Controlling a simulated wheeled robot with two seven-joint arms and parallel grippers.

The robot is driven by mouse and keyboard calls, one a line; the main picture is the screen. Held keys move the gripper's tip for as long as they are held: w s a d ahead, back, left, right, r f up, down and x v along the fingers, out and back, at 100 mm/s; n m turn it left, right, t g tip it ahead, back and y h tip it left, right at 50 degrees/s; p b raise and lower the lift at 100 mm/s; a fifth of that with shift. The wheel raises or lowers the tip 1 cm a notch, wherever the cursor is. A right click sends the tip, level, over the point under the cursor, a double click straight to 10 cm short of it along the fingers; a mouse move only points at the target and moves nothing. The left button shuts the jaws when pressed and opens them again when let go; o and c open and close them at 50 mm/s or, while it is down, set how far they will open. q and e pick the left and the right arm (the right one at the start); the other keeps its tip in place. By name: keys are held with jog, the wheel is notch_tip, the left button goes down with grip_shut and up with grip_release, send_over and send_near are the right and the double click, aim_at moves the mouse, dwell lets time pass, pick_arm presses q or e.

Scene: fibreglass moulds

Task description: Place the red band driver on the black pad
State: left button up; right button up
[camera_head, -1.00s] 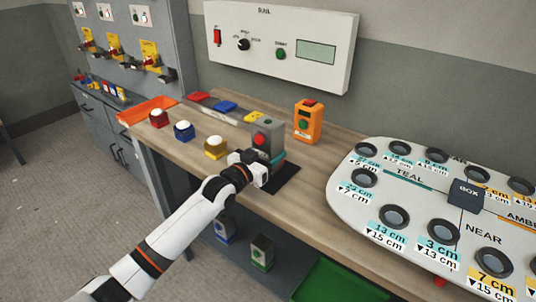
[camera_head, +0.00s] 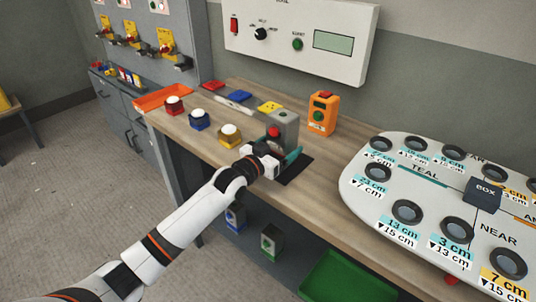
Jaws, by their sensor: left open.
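A grey upright box with a red round face (camera_head: 283,127), which I take to be the red band driver, stands at the back edge of the black pad (camera_head: 297,172). My gripper hides its lower front, so I cannot tell how much of its base rests on the pad. My left gripper (camera_head: 283,158) is open, low at the near side of the box, with a teal part showing on its right. I cannot tell whether it touches the box. My right gripper is not in view.
An orange box (camera_head: 322,113) stands behind the pad. Red, blue and yellow blocks with white domes (camera_head: 229,136) stand to the left. A white board with round holes (camera_head: 407,211) lies right. Grey boxes (camera_head: 271,241) and a green tray (camera_head: 345,278) are below the tabletop.

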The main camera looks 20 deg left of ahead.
pick_arm(q)
jog(key=v, duration=1.1)
jog(key=shift+s, duration=0.2)
